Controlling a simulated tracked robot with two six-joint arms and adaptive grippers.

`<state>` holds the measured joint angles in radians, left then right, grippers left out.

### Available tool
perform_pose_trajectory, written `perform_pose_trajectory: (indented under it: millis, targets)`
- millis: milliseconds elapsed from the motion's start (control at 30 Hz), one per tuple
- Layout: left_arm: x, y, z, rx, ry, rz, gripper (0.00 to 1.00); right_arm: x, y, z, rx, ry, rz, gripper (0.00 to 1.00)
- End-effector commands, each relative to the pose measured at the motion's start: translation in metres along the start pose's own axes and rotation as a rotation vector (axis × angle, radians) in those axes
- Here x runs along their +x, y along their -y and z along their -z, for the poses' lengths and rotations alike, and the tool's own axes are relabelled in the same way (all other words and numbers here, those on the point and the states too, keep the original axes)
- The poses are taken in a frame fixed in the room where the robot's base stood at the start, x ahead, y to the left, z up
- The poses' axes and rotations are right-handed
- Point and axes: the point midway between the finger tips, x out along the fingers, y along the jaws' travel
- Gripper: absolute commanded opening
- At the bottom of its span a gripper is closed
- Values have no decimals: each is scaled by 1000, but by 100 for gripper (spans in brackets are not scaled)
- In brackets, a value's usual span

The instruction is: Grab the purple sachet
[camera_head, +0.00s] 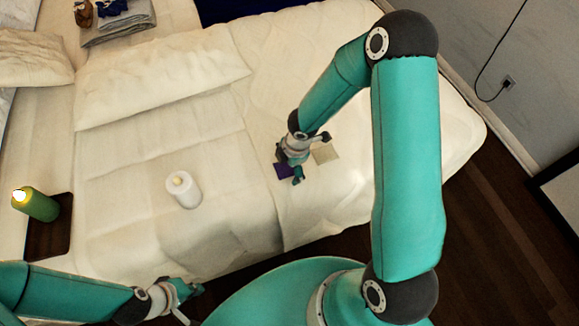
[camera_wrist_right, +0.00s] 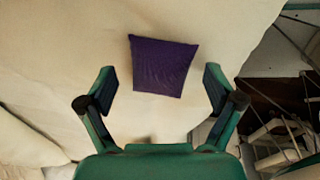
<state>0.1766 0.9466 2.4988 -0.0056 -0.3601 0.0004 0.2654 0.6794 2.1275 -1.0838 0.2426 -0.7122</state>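The purple sachet (camera_head: 283,170) lies on the white bed, partly covered by my right gripper in the head view. In the right wrist view the purple sachet (camera_wrist_right: 162,66) shows whole, flat on the bedding and a little ahead of the fingertips. My right gripper (camera_head: 297,177) is over the bed beside it; in the right wrist view the gripper (camera_wrist_right: 159,82) is open and empty, one finger on each side. My left gripper (camera_head: 188,303) is at the bed's near edge, far from the sachet, with its fingers apart and nothing between them.
A beige sachet (camera_head: 325,153) lies just right of my right gripper. Pillows (camera_head: 160,68) and folded clothes (camera_head: 118,22) lie further back.

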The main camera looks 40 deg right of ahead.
Motion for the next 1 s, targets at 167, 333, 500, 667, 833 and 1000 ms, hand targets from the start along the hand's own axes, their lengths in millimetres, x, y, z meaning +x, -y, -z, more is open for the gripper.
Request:
perform_pose_trajectory:
  millis: [167,333,500,667,833,1000]
  targets:
    - [0,0,0,0,0,0,0,0,0,0,0,0,0,58]
    - [0,0,0,0,0,0,0,0,0,0,0,0,0,42]
    - [0,0,0,0,0,0,0,0,0,0,0,0,0,42]
    - [-2,0,0,0,0,0,0,-3,0,0,1,1,0,38]
    - [-8,-3,0,0,0,0,0,-14,-2,1,2,1,-1,25]
    - [-22,-8,0,0,0,0,0,-40,-6,3,2,2,-3,25]
